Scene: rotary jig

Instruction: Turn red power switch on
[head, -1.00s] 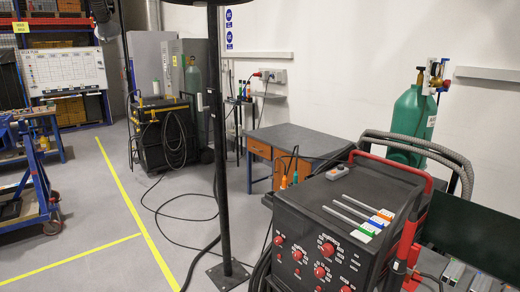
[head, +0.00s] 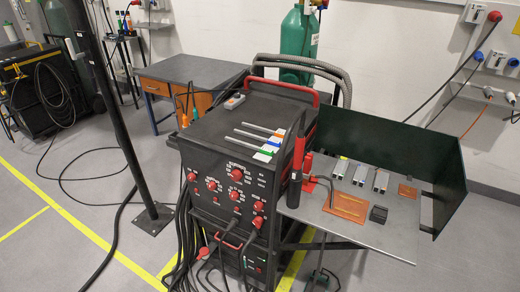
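A black welding machine (head: 215,165) stands in the middle of the head view with its front panel facing me. Several red knobs sit on that panel, among them a large upper one (head: 236,172) and a lower right one (head: 257,222). Which red part is the power switch, and how it is set, I cannot tell at this size. Neither of my grippers is in view.
A metal side table (head: 345,222) with a dark green screen (head: 400,155) adjoins the machine on the right. A green gas cylinder (head: 299,45) stands behind. A black post (head: 115,110) and floor cables are at left. Open floor lies at front left.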

